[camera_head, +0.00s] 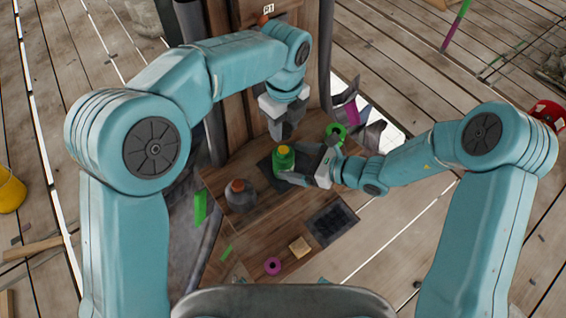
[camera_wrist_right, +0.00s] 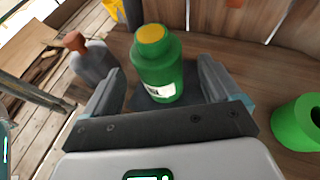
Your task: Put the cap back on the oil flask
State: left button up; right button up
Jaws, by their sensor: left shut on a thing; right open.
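The green flask (camera_head: 284,162) with a yellow top (camera_head: 284,149) stands upright on a dark pad. It also shows in the right wrist view (camera_wrist_right: 158,72), with a white label. I cannot tell whether the yellow part is a cap or the open mouth. My left gripper (camera_head: 282,134) points down just above the flask. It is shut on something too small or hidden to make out. My right gripper (camera_head: 302,178) is open, low beside the flask; its fingers stand on either side of the flask in the wrist view (camera_wrist_right: 160,88).
A grey flask with an orange-brown top (camera_head: 240,196) stands to the left. A green ring-shaped thing (camera_head: 336,133) is to the right. A dark tray (camera_head: 331,223), a tan block (camera_head: 300,247) and a magenta ring (camera_head: 273,266) lie nearer. A wooden wall rises behind.

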aim_at(284, 150)
jog(key=x, duration=0.5)
jog(key=shift+w+a+f, duration=0.1)
jog(key=shift+a, duration=0.25)
pick_arm(q)
jog(key=shift+s+r, duration=0.1)
pick_arm(e)
jog(key=c, duration=1.5)
pick_arm(q)
jog(key=shift+f, duration=2.55)
pick_arm(e)
jog(key=shift+c, duration=0.2)
